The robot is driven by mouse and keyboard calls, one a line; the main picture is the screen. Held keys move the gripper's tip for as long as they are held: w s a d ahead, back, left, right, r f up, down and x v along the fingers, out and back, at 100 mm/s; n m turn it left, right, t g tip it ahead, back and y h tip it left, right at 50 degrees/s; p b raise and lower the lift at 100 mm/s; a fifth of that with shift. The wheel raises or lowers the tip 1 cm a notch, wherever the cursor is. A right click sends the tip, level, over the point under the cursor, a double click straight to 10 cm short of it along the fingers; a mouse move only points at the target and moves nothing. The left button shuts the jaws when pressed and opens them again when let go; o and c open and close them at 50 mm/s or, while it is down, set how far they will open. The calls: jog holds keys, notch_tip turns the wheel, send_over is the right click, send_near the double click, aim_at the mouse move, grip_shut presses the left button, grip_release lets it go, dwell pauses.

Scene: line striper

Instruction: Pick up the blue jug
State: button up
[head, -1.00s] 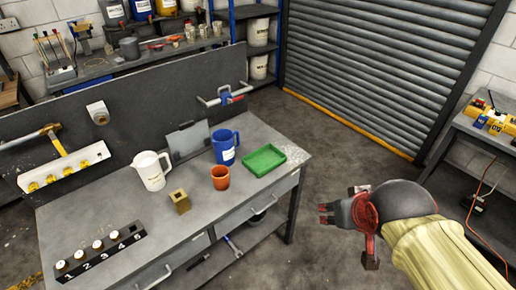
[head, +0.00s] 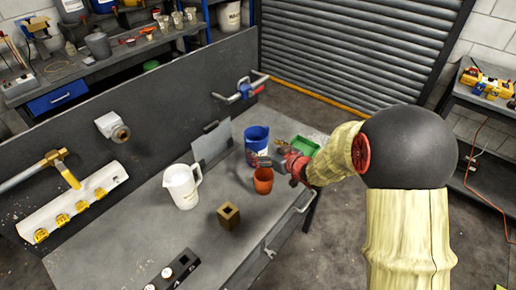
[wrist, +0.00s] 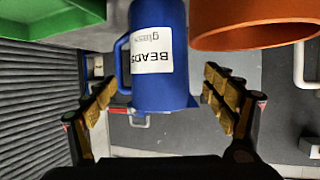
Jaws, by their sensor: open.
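The blue jug (head: 257,134) stands on the grey workbench (head: 150,245), behind the orange cup (head: 263,182). My gripper (head: 268,154) is at the jug's near right side and hides part of its lower body. In the wrist view the blue jug (wrist: 160,85), with a white label reading "BEADS", sits between my gripper's spread padded fingers (wrist: 159,90). Its handle points toward the left finger. The gripper is open, with visible gaps on both sides of the jug; whether any part touches it I cannot tell.
The orange cup is close by, also at top right of the wrist view (wrist: 250,22). A green tray (head: 305,147) lies right of the jug. A white jug (head: 182,187) and a brown block (head: 229,215) stand to the left. A grey panel (head: 211,146) stands behind.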

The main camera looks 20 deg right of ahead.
jog(key=b+x, duration=0.2)
jog(key=x, duration=0.4)
jog(key=shift+w+f+b, duration=0.2)
jog(key=shift+b, duration=0.1)
jog(key=shift+c, duration=0.8)
jog(key=c, duration=1.1)
jog(key=shift+r, duration=0.15)
jog(key=shift+c, duration=0.4)
